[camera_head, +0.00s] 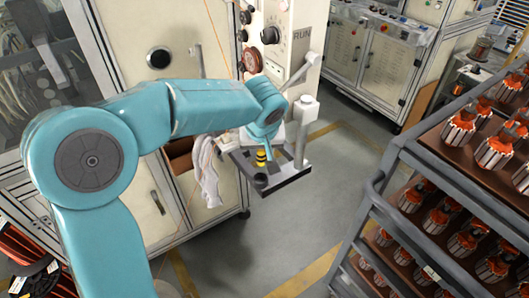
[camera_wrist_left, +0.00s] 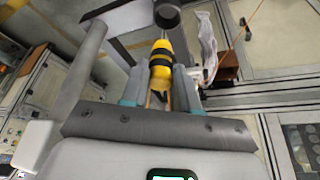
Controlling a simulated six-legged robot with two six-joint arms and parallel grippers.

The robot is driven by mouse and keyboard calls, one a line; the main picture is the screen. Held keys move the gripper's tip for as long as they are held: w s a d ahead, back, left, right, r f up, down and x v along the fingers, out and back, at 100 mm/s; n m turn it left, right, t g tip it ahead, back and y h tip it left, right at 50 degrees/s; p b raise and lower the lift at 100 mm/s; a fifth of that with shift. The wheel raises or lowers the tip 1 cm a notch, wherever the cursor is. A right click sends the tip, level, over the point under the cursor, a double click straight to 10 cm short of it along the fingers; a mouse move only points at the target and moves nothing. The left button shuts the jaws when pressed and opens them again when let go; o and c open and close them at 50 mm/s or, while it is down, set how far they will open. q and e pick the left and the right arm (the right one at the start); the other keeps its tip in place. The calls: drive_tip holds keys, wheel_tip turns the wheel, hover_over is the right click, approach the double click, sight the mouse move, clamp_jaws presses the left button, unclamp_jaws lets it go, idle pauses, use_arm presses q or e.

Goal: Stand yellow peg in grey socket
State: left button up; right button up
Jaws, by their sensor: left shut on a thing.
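The yellow peg (camera_head: 260,158) has black bands and shows over the dark grey shelf of the machine in the head view. In the left wrist view the peg (camera_wrist_left: 160,66) lies between the two fingers of my left gripper (camera_wrist_left: 157,92), which is shut on its near end. In the head view my left gripper (camera_head: 268,143) comes in above the shelf, partly hidden by its own wrist. A small dark round piece (camera_head: 260,178) just below the peg may be the grey socket. I cannot tell whether the peg touches it. My right gripper is not in view.
The dark shelf (camera_head: 283,181) juts from the cream machine, with a grey post (camera_head: 303,125) at its right. A white cloth (camera_head: 208,172) hangs to its left. A rack (camera_head: 400,150) of copper-wound armatures stands at the right. The floor (camera_head: 325,215) between is clear.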

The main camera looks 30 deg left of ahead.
sight(260, 161)
use_arm(q)
drive_tip(key=shift+s+f, duration=0.25)
drive_tip(key=shift+s, duration=0.15)
drive_tip(key=shift+f+b, duration=0.3)
drive_tip(key=shift+b, duration=0.1)
drive_tip(key=shift+w+f+b, duration=0.2)
drive_tip(key=shift+f+b, duration=0.15)
drive_tip(key=shift+f, duration=0.7)
drive_tip(key=shift+s+f, duration=0.15)
drive_tip(key=shift+s, duration=0.05)
drive_tip(key=shift+w+f, duration=0.1)
drive_tip(key=shift+w, duration=0.1)
drive_tip(key=shift+s, duration=0.2)
drive_tip(key=shift+b, duration=0.35)
